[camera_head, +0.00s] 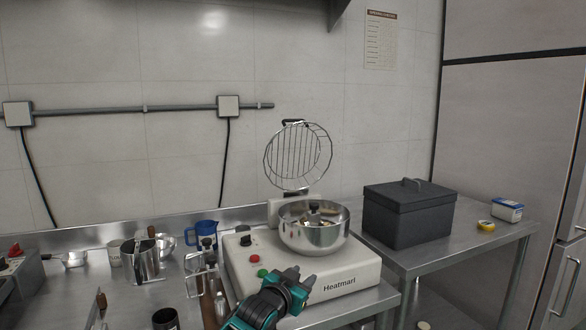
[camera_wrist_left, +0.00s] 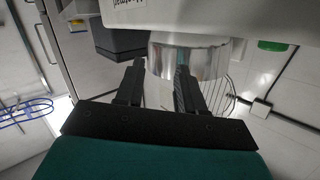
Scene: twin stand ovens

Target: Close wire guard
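The round wire guard (camera_head: 298,157) stands raised, tilted up behind the steel bowl (camera_head: 312,238) of the white Heatmarl mixer (camera_head: 335,282). The bowl is uncovered and holds some pale and dark contents. My left gripper (camera_head: 300,279) is in front of the bowl, low over the mixer's front, with its fingers apart and nothing between them. In the left wrist view, which is upside down, the open left gripper (camera_wrist_left: 157,72) points at the bowl (camera_wrist_left: 190,62), and part of the wire guard (camera_wrist_left: 226,98) shows behind it. My right gripper is not in view.
A dark grey lidded box (camera_head: 408,217) stands right of the mixer, with a yellow tape roll (camera_head: 486,225) and small blue-white box (camera_head: 508,210) beyond. Left are a steel jug (camera_head: 143,262), a blue mug (camera_head: 203,233) and bottles. The wall behind the guard is close.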

